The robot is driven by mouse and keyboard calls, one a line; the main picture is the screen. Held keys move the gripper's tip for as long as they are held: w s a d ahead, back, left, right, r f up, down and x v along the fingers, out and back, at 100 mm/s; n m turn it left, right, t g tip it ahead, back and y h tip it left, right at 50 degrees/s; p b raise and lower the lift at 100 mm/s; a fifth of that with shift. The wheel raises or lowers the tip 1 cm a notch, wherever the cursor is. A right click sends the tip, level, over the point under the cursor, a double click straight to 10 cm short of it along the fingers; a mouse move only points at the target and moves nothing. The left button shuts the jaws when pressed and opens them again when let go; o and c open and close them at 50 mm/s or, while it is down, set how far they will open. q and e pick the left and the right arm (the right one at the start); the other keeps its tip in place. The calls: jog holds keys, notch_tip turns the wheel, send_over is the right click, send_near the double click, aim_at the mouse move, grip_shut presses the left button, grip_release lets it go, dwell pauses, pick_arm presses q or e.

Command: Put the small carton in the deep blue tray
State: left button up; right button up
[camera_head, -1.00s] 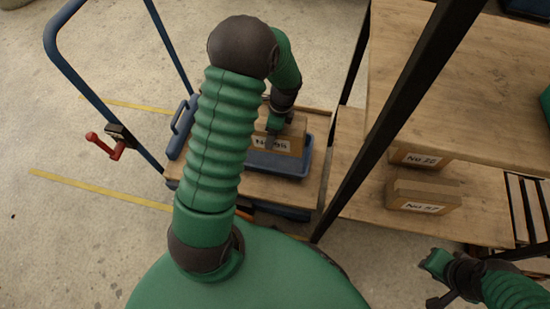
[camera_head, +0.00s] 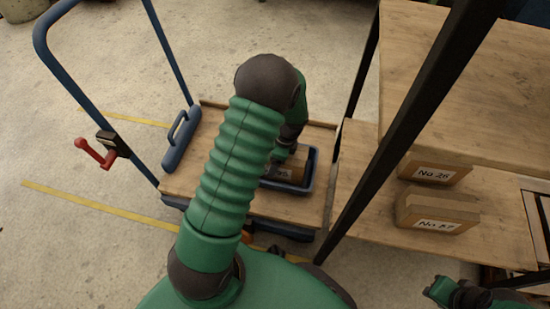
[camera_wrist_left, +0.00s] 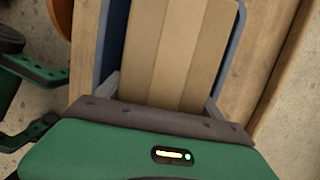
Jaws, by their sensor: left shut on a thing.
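The small brown carton (camera_head: 283,173) is down between the walls of the deep blue tray (camera_head: 314,168), which stands on a wooden cart deck. My left gripper (camera_head: 284,153) is above the carton and shut on it. In the left wrist view the carton (camera_wrist_left: 176,50) fills the space between the two grey fingers, with a tray wall (camera_wrist_left: 113,42) on each side. I cannot tell whether the carton touches the tray floor. My right gripper (camera_head: 438,291) is far from the tray at the bottom right, partly cut off, and its jaw is unclear.
The cart deck (camera_head: 205,180) has a blue push handle (camera_head: 160,45) at the left and a red lever (camera_head: 95,153). A black post (camera_head: 400,125) and wooden shelves stand right of the tray. Two labelled cartons (camera_head: 434,172) (camera_head: 437,211) sit on the lower shelf.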

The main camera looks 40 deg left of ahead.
pick_arm(q)
jog(key=o, duration=2.1)
jog(key=p+v, duration=0.7)
jog(key=v, duration=0.5)
jog(key=shift+d+r+p, duration=0.15)
jog(key=shift+r+p, duration=0.05)
jog(key=shift+p, duration=0.1)
jog(key=s+d+r+n+t+h, duration=0.1)
jog(key=s+d+r+n+t, duration=0.1)
jog(key=s+d+r+n, duration=0.2)
jog(key=s+d+r+n+t+h, duration=0.1)
jog(key=s+d+r+n, duration=0.3)
jog(key=d+n, duration=0.4)
jog(key=s+d, duration=0.1)
jog(key=d, duration=0.1)
jog(key=shift+s+d+t, duration=0.3)
jog(key=shift+d+t, duration=0.05)
jog(key=shift+t, duration=0.05)
jog(key=shift+r, duration=0.15)
jog(key=w+p+v, duration=0.2)
jog(key=p+v, duration=0.9)
jog(key=w+r+p+v, duration=0.1)
jog(key=w+p+v, duration=0.2)
jog(key=p+v, duration=0.9)
jog(key=w+p+v, duration=0.2)
jog(key=p+v, duration=0.9)
jog(key=p, duration=0.1)
jog(key=shift+w+a+r, duration=0.3)
jog(key=shift+r, duration=0.45)
